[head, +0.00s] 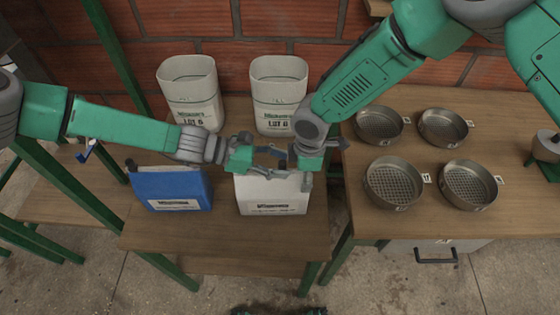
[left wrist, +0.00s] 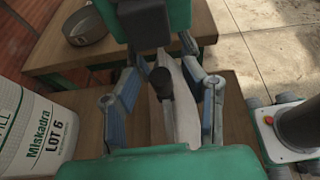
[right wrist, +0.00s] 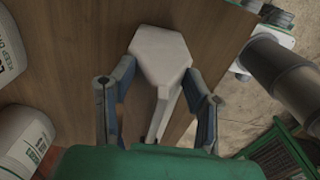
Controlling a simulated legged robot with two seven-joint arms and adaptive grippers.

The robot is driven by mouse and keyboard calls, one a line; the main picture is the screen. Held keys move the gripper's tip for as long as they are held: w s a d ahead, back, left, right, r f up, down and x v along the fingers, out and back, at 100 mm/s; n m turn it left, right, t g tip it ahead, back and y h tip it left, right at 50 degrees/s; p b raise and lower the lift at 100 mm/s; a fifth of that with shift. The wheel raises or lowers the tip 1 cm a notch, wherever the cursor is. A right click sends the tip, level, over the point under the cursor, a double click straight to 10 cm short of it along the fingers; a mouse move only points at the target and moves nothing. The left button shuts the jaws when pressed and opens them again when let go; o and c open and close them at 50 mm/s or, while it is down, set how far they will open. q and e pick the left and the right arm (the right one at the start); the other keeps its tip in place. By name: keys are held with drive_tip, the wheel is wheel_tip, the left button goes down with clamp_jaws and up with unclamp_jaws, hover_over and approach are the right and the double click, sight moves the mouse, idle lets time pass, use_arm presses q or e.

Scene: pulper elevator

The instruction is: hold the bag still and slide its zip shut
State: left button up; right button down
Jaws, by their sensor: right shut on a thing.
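The white bag (head: 270,196) stands upright at the front of the wooden table. My right gripper (head: 299,172) is shut on the right part of its top edge; in the right wrist view the white bag (right wrist: 160,60) lies between the fingers (right wrist: 158,72). My left gripper (head: 268,152) is at the bag's upper left. In the left wrist view its fingers (left wrist: 160,72) are spread either side of a dark knob (left wrist: 161,83), apparently the zip's slider, and do not appear to touch it. In the head view the grippers hide most of the zip.
A blue bag (head: 172,190) stands left of the white one. Two white containers (head: 190,92) (head: 279,95) stand behind, close to my arms. Several round metal sieves (head: 393,183) sit on the right table. The table's front strip (head: 225,235) is clear.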

use_arm(q)
drive_tip(key=shift+c, duration=0.3)
clamp_jaws()
drive_tip(key=shift+d, duration=1.3)
drive_tip(key=shift+o, duration=0.3)
unclamp_jaws()
drive_tip(key=shift+a, duration=0.1)
drive_tip(key=v, duration=1.2)
